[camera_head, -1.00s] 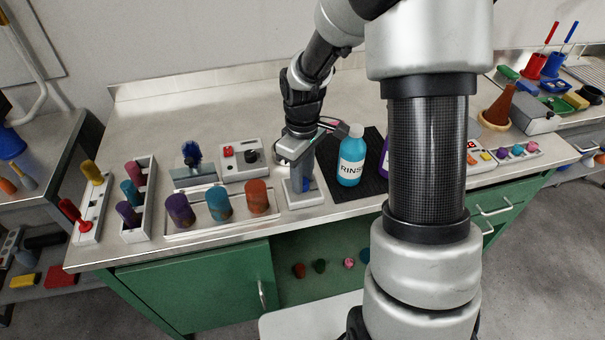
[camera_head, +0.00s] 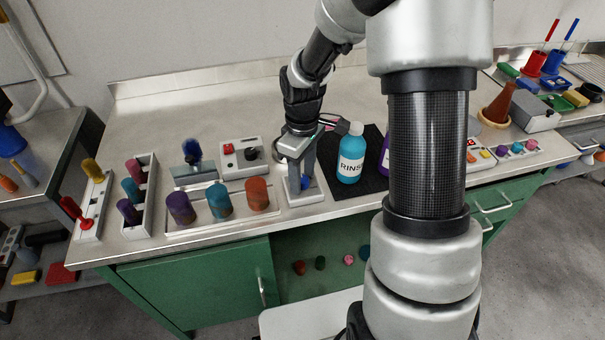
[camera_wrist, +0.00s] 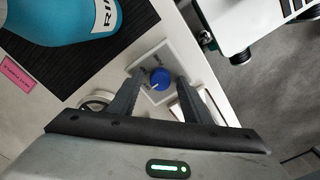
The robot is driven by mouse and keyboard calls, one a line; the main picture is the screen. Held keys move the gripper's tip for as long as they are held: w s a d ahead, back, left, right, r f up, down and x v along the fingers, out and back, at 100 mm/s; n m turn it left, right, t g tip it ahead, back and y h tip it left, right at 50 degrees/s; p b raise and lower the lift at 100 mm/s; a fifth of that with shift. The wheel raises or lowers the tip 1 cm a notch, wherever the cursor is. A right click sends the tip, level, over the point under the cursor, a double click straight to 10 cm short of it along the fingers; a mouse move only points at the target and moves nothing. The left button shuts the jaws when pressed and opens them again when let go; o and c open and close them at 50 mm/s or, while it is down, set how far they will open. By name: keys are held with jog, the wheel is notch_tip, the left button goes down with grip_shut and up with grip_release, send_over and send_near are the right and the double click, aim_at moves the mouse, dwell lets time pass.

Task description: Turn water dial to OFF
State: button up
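The water dial is a round blue knob (camera_wrist: 160,78) with a white pointer mark, on a small white square plate (camera_wrist: 183,60) with lettering too small to read. In the head view the blue knob (camera_head: 307,183) shows at the counter's front edge, partly hidden by my gripper. My gripper (camera_wrist: 159,82) points down at the dial with its two dark fingers apart. The fingertips lie on either side of the knob, with a visible gap, and nothing is held. I cannot tell the exact height of the tips over the plate.
A blue RINSE bottle (camera_head: 351,155) stands on a black mat (camera_head: 331,160) close right of my gripper. An orange knob (camera_head: 257,194) and other coloured knobs stand to the left. A control box (camera_head: 240,158) sits behind them. The counter's back left is clear.

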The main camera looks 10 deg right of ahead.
aim_at(302, 179)
jog(key=shift+r, duration=0.1)
notch_tip(302, 179, up, 17)
jog(key=p, duration=0.2)
dwell(0.3)
jog(key=shift+r, duration=0.1)
